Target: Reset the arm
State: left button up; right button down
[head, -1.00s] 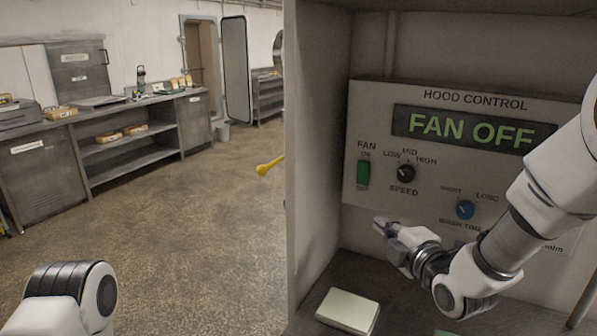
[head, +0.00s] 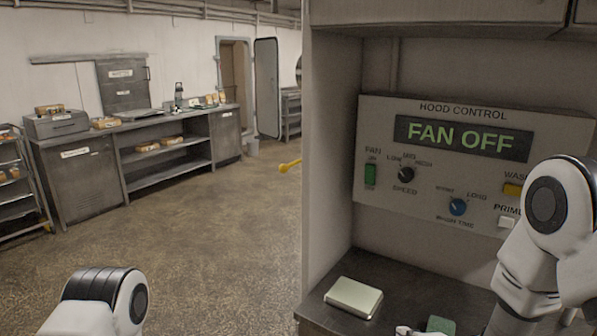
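My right arm comes in from the right edge and hangs down in front of the counter. A small part of what looks like my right gripper (head: 408,331) shows at the bottom edge; its fingers are mostly cut off, so its opening cannot be told. It is below and apart from the hood control panel (head: 385,192). Of my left arm only a rounded link shows at the bottom left; the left gripper is out of view. The panel's display (head: 462,139) reads FAN OFF.
The panel has a green fan switch (head: 370,174), a black speed knob (head: 405,174), a blue wash-time knob (head: 457,206) and a yellow button (head: 513,189). A pale box (head: 353,297) and a green item (head: 440,325) lie on the counter (head: 385,268). Open floor (head: 215,240) is at left.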

jog(key=s+d+f+m+g+h, duration=0.1)
jog(key=s+f+m+g, duration=0.6)
jog(key=s+f, duration=1.25)
jog(key=s+d+f+m+g, duration=0.1)
jog(key=s+f+m+g, duration=0.1)
jog(key=s+m, duration=0.4)
jog(key=s+d+f+m+g+h, duration=0.1)
jog(key=s+f+m+g, duration=0.1)
jog(key=s+m, duration=0.4)
jog(key=shift+f+g, duration=0.35)
jog(key=shift+g, duration=0.45)
jog(key=shift+h, duration=0.3)
